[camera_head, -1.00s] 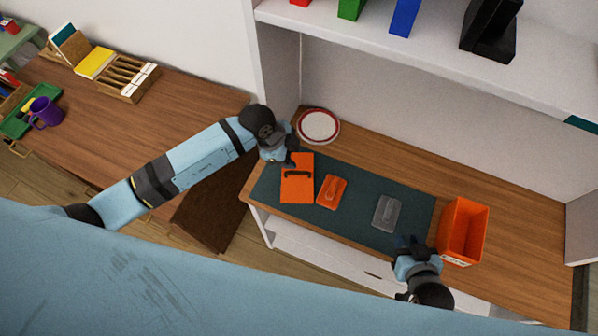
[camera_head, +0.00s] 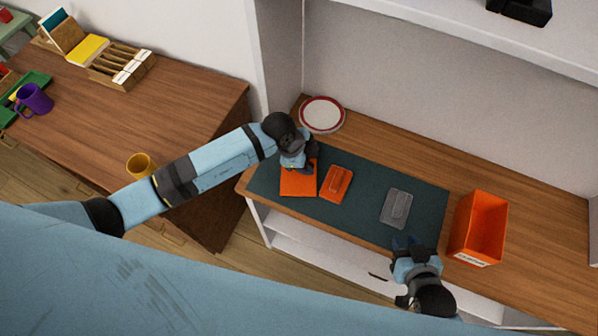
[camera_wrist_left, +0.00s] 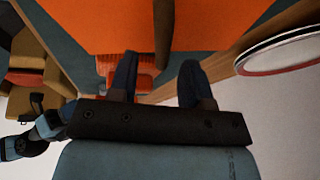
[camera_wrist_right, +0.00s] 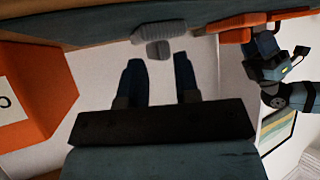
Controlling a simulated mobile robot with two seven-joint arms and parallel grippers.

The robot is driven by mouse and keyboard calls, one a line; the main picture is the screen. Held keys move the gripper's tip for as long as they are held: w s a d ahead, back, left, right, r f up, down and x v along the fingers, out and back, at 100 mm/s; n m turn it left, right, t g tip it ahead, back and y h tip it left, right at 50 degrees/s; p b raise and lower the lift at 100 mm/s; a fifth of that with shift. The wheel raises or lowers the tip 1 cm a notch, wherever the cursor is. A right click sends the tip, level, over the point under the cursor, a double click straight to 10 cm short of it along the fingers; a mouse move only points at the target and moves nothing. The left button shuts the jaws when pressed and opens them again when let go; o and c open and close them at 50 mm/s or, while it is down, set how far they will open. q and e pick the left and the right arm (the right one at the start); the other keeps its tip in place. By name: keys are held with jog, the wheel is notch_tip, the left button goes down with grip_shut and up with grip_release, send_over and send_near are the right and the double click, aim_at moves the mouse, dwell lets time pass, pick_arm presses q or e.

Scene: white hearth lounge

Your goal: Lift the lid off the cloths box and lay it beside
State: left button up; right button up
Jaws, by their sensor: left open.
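An orange square piece (camera_head: 298,187) with a dark bar handle lies at the left end of the dark green mat; I cannot tell whether it is a lid alone or a lid on a box. It fills the top of the left wrist view (camera_wrist_left: 95,25), where its handle (camera_wrist_left: 161,35) lines up with the gap between my left fingers. My left gripper (camera_wrist_left: 160,66) is open above it and hides the handle in the head view. My right gripper (camera_wrist_right: 158,80) is open and empty near the mat's front right edge. An open orange bin (camera_head: 480,228) with an unreadable label stands right of the mat.
A smaller orange piece (camera_head: 335,184) and a grey piece (camera_head: 397,208) lie on the mat (camera_head: 365,205), with bare mat between them. A red-rimmed plate (camera_head: 322,115) sits behind. A shelf overhangs the back. A side table (camera_head: 130,110) stands left.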

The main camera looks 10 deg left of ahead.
pick_arm(q)
jog(key=shift+w+d+f, duration=0.1)
jog(key=shift+d+f, duration=0.1)
jog(key=shift+f, duration=0.4)
jog(key=shift+r, duration=0.1)
grip_shut()
jog(key=shift+r, duration=0.2)
